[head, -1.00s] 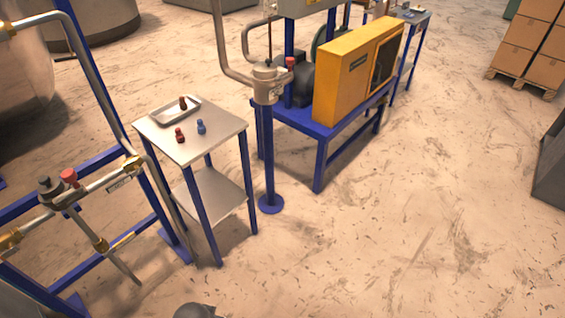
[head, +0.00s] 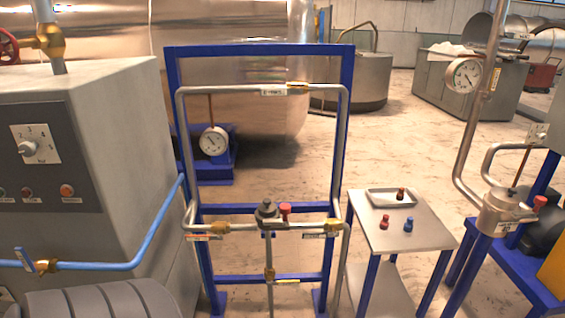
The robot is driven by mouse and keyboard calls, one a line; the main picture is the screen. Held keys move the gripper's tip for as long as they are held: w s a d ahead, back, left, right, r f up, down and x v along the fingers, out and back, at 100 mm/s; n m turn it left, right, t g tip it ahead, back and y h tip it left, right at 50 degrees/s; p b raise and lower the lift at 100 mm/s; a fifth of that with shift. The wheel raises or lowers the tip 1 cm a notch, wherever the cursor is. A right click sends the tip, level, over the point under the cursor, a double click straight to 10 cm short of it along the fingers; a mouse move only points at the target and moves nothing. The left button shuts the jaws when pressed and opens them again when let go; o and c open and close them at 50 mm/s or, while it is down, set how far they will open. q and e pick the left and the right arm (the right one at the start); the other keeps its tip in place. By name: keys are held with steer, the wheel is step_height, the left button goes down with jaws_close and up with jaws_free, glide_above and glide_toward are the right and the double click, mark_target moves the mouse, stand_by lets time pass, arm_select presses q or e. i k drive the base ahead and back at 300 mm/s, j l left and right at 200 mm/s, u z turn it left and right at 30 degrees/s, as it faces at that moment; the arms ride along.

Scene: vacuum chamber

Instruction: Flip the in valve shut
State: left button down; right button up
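A blue pipe frame (head: 262,50) stands ahead and carries grey pipework with several small brass valves. One brass valve (head: 193,228) is at the lower left and another brass valve (head: 332,226) is at the lower right. A third brass valve (head: 299,88) is on the top pipe, and a fourth brass valve (head: 269,273) is on the short vertical pipe below. Small tags hang near them. Their lettering is too small to read surely, so I cannot tell which is the in valve. Handle positions are unclear. Neither gripper is in view.
A grey cabinet (head: 135,150) with a dial stands at left, with a blue pipe (head: 110,267) in front. A small side table (head: 410,232) with a tray and small red and blue items stands right of the frame. A gauge pipe post (head: 475,130) is farther right.

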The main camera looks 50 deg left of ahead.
mark_target(197, 238)
steer(key=u, duration=2.1)
